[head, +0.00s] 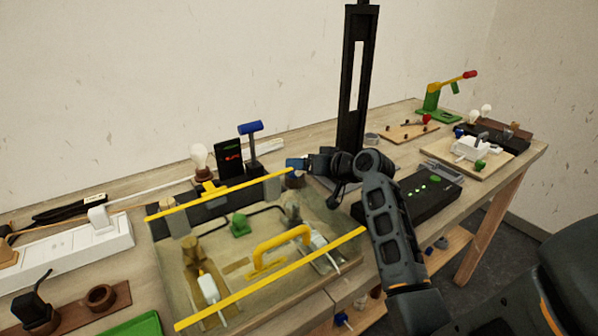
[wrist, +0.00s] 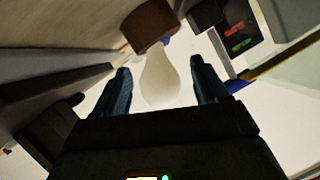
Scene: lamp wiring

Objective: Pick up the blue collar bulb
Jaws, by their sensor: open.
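A clear-white bulb (head: 199,158) stands upright on a brown holder (head: 205,175) at the back of the bench, left of centre in the head view. In the wrist view the bulb (wrist: 160,80) appears between my finger lines, its narrow end toward the brown holder (wrist: 148,25). A small blue patch shows by the holder there; I cannot tell whether it is the bulb's collar. My gripper (head: 291,163) is open and empty, pointing left, right of the bulb and apart from it in the head view. Its two blue-grey fingers (wrist: 160,68) are spread in the wrist view.
A black display (head: 229,157) and a blue-topped post (head: 251,140) stand between the bulb and my gripper. A clear cover with yellow edges and a yellow handle (head: 280,246) lies in front. A tall black column (head: 351,90) stands behind my arm. Other bulbs (head: 474,116) are at far right.

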